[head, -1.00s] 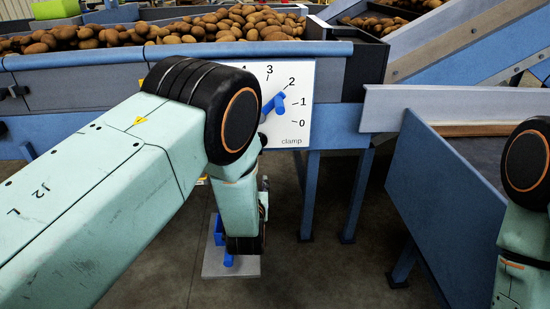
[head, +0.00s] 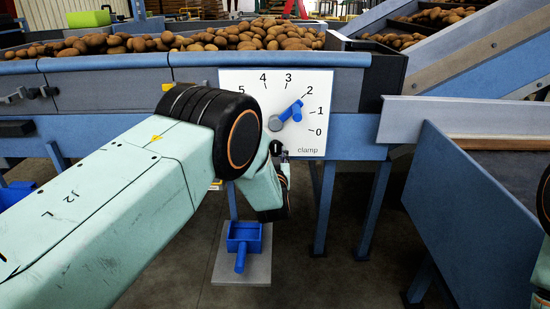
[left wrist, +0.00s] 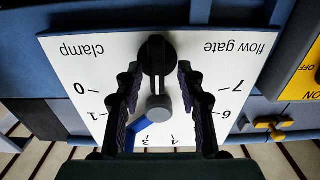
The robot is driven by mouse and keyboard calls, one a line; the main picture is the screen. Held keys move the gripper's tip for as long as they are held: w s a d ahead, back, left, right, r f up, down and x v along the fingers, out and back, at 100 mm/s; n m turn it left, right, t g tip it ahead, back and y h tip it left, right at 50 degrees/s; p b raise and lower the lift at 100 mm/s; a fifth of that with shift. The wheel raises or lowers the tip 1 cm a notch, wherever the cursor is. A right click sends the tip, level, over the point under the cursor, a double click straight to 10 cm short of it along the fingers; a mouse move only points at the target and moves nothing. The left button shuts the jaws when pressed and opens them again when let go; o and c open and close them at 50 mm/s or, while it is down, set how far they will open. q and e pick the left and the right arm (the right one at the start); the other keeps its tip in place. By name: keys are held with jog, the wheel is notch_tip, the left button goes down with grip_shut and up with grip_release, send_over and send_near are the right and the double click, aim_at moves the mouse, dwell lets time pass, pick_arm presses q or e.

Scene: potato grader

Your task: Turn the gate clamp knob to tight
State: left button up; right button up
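The white scale panel (head: 240,80) stands in front of me, with numbers and the word clamp at its lower right. A blue pointer (head: 291,111) runs from a grey hub (head: 276,123) towards the 2 mark. The black clamp knob (head: 277,146) is below the hub, partly hidden by my arm. The left wrist view shows the panel upside down, with the black knob (left wrist: 157,52) at the lettered edge. My left gripper (left wrist: 157,70) is open, its fingers on either side of the knob with gaps showing. Whether its tips touch the panel is unclear. My right gripper is out of view.
Potatoes (head: 262,34) fill the bed behind the blue rail. A blue lever on a grey floor plate (head: 242,268) stands below the panel. A blue side wall (head: 460,200) rises at right. A yellow switch box (left wrist: 305,75) is beside the panel.

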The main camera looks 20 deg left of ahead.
pick_arm(q)
jog(key=shift+d+r, duration=0.1)
jog(key=shift+d, duration=0.05)
jog(key=shift+c, duration=0.2)
jog(key=shift+c, duration=0.7)
jog(key=shift+w, duration=0.1)
grip_shut()
